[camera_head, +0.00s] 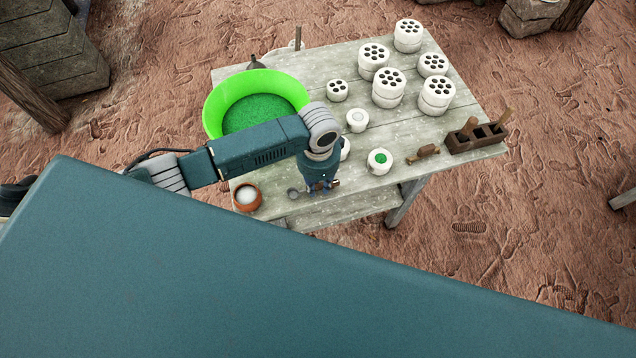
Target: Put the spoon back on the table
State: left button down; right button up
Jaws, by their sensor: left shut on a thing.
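My left gripper (319,188) points down over the near edge of the wooden table (375,200). It is shut on the spoon (293,194). The spoon's round grey bowl shows left of the fingers, and a small brown end shows to their right. The fingers hide its middle. I cannot tell whether the spoon touches the tabletop. My right gripper is not in view.
A bright green basin (215,100) stands at the table's left. A brown bowl (248,196) with white contents is near the left front corner. White pots (380,160), perforated blocks (389,85) and a dark wooden holder (477,136) stand to the right.

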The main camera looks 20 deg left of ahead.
pick_arm(q)
jog(key=shift+f, duration=0.15)
jog(key=c, duration=0.9)
grip_release()
jog(key=shift+r+p, duration=3)
jog(key=shift+p, duration=0.3)
